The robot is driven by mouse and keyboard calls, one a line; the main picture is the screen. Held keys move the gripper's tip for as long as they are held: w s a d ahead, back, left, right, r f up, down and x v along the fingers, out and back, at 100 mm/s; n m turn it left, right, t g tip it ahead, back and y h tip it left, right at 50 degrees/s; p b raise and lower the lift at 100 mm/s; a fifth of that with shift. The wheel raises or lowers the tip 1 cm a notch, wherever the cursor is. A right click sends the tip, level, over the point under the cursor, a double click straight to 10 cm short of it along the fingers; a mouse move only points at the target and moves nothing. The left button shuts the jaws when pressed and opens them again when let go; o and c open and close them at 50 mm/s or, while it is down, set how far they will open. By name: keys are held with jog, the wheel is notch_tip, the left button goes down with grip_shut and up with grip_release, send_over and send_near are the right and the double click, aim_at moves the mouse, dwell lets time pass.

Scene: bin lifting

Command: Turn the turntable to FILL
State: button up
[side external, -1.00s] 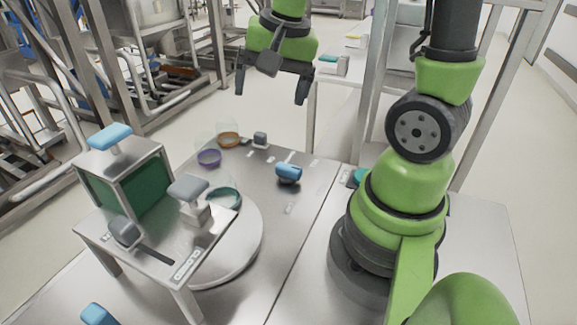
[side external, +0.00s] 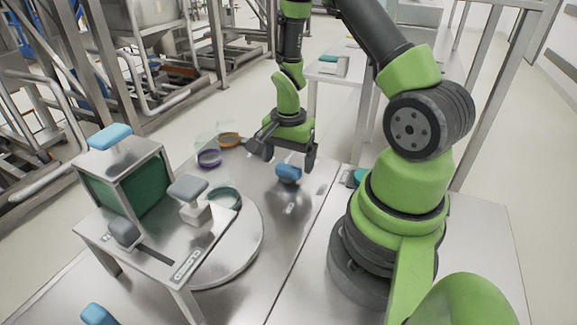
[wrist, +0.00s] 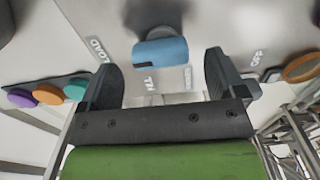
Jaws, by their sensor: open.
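The turntable, a round steel disc (side external: 245,250), sits partly under a small steel stand in the side view. A blue handle (side external: 288,173) on a short grey post stands on the table behind it. In the wrist view the blue handle (wrist: 160,52) lies crosswise ahead of my fingers, with labels LOAD (wrist: 98,48), FILL (wrist: 149,84) and CAP (wrist: 257,58) around it. My gripper (side external: 289,160) is open, pointing down just above the blue handle, with one finger to each side. I cannot tell whether either finger touches it.
A teal-rimmed jar (side external: 224,198) stands at the turntable's edge. Purple-rimmed (side external: 209,158) and orange-rimmed (side external: 229,140) clear jars stand behind. The stand holds a green-sided box (side external: 135,190) and grey handles (side external: 188,188). Coloured discs (wrist: 48,94) lie at left in the wrist view.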

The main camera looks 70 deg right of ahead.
jog(key=shift+f, duration=1.35)
jog(key=shift+c, duration=0.2)
jog(key=c, duration=0.9)
jog(key=shift+n, duration=0.3)
jog(key=n, duration=0.6)
jog(key=shift+d, duration=0.1)
jog(key=n, duration=0.6)
jog(key=shift+w+d, duration=0.1)
jog(key=shift+w, duration=0.05)
jog(key=shift+n, duration=0.3)
jog(key=o, duration=0.9)
